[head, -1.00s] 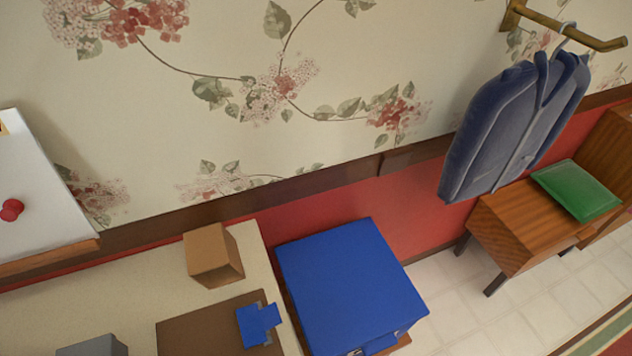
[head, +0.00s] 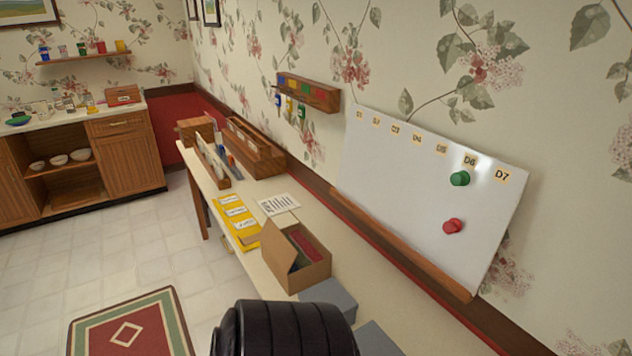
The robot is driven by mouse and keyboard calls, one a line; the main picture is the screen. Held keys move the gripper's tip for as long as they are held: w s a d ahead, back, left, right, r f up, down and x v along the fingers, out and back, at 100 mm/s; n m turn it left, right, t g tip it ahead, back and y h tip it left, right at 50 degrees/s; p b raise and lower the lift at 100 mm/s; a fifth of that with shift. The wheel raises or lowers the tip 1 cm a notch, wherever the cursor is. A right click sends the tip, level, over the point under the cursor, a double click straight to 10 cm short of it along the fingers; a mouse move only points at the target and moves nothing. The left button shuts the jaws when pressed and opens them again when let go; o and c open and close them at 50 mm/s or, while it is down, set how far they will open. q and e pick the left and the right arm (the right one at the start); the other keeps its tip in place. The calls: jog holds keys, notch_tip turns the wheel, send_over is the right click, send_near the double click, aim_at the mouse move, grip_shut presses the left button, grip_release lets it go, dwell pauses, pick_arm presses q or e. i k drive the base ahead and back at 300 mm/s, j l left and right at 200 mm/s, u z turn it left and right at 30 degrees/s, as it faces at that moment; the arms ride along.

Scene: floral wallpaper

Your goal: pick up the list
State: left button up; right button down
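A white sheet with dark printed lines (head: 277,204), which looks like the list, lies flat on the long cream table along the wall. It sits just behind an open cardboard box and beside yellow folders. Its text is too small to read. Neither of my grippers shows in the head view. A black ribbed part of my own body is at the bottom middle.
The open cardboard box (head: 312,262) and yellow folders (head: 238,222) crowd the sheet. Wooden racks (head: 254,150) stand farther back. A whiteboard (head: 420,190) with red and green magnets leans above the table. Open floor (head: 100,245) and a rug (head: 130,330) lie left.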

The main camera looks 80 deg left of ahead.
aim_at(275, 204)
jog(key=k+l+u, duration=0.15)
jog(key=u, duration=0.35)
jog(key=k+l+u, duration=0.1)
jog(key=u, duration=0.35)
jog(key=k+u, duration=0.1)
jog(key=u, duration=1.6)
